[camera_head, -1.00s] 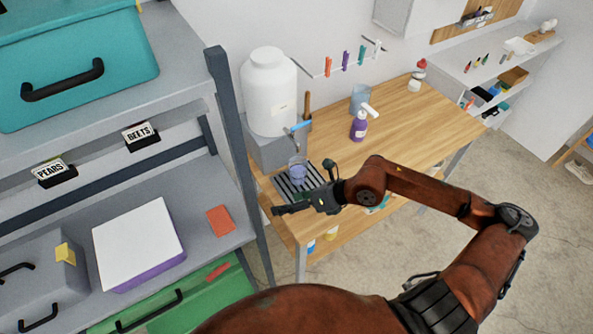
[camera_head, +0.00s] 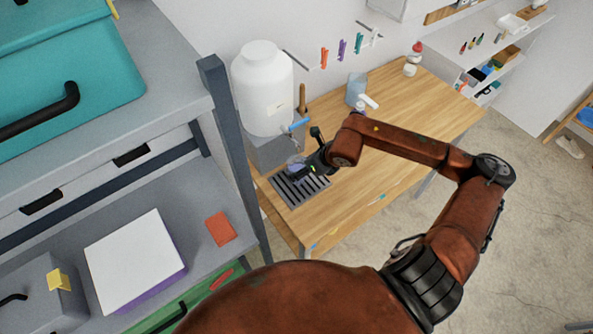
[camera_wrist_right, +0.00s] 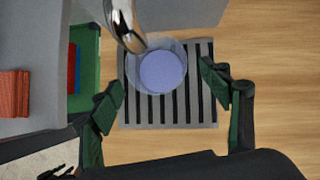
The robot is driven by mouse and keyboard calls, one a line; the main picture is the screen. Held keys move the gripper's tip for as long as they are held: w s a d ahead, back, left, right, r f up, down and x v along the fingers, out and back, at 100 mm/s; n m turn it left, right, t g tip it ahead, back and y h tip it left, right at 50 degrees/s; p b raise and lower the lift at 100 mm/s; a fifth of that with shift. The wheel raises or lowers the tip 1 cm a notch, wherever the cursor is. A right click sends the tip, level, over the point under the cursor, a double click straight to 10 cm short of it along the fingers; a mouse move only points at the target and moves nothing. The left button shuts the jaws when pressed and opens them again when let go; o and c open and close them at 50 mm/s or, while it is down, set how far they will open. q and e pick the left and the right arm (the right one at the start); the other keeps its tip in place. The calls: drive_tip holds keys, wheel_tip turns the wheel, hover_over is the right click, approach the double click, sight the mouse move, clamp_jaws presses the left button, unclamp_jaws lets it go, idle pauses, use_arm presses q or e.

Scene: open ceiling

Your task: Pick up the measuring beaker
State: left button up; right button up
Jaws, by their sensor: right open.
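The measuring beaker (camera_wrist_right: 162,71) is a clear round cup with a blue-violet inside or content. It stands on the slotted drip tray (camera_head: 305,192), under a metal spout (camera_wrist_right: 122,22). In the head view the beaker (camera_head: 296,161) is partly hidden by my right gripper (camera_head: 306,166). In the right wrist view my right gripper (camera_wrist_right: 163,92) is open, with its green-padded fingers spread on either side of the beaker and apart from it. The beaker lies between and slightly beyond the fingertips. My left gripper is not in view.
A white tank (camera_head: 262,88) with a blue tap handle (camera_head: 298,125) stands behind the beaker on a grey block. A grey shelf post (camera_head: 232,150) rises close to the left. A blue jug (camera_head: 356,88) stands further back. The wooden table (camera_head: 420,110) is mostly clear to the right.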

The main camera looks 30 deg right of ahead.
sight(297, 166)
drive_tip(key=shift+w+a+f, duration=0.15)
drive_tip(key=shift+w+f, duration=0.35)
drive_tip(key=shift+w, duration=0.05)
drive_tip(key=shift+w+a+f, duration=0.15)
drive_tip(key=shift+w+f, duration=0.55)
drive_tip(key=shift+f, duration=0.3)
drive_tip(key=shift+a, duration=0.1)
drive_tip(key=c, duration=1.5)
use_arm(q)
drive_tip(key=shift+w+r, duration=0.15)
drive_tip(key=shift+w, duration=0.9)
use_arm(e)
drive_tip(key=shift+r, duration=0.15)
